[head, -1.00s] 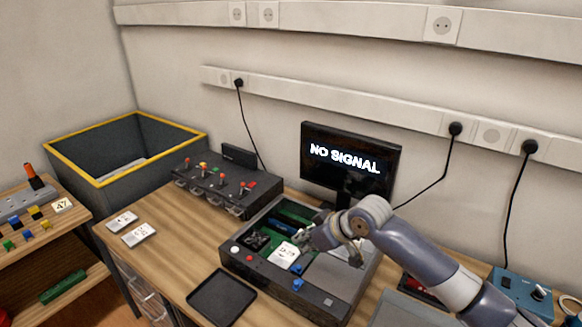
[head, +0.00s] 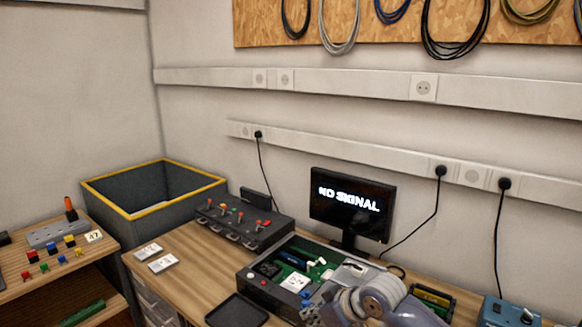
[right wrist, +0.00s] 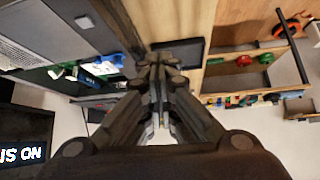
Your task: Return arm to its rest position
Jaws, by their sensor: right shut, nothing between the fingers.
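My right arm (head: 370,298) comes in at the bottom right of the head view, in front of the open device case (head: 245,277) on the bench. Its gripper (head: 318,316) is low at the picture's bottom edge, partly cut off, over or in front of the case's near side. In the right wrist view the gripper's fingers (right wrist: 155,68) are together with nothing between them. That view is upside down, with the case at the left and the black tray (right wrist: 180,52) beyond the fingertips. My left gripper is not in view.
The monitor (head: 352,205) reads NO SIGNAL behind the case. A switch box (head: 243,224) and white cards (head: 162,262) are to its left. A black tray (head: 237,311) lies in front. A yellow-rimmed bin (head: 160,205) stands at the left and a blue box (head: 507,312) at the right.

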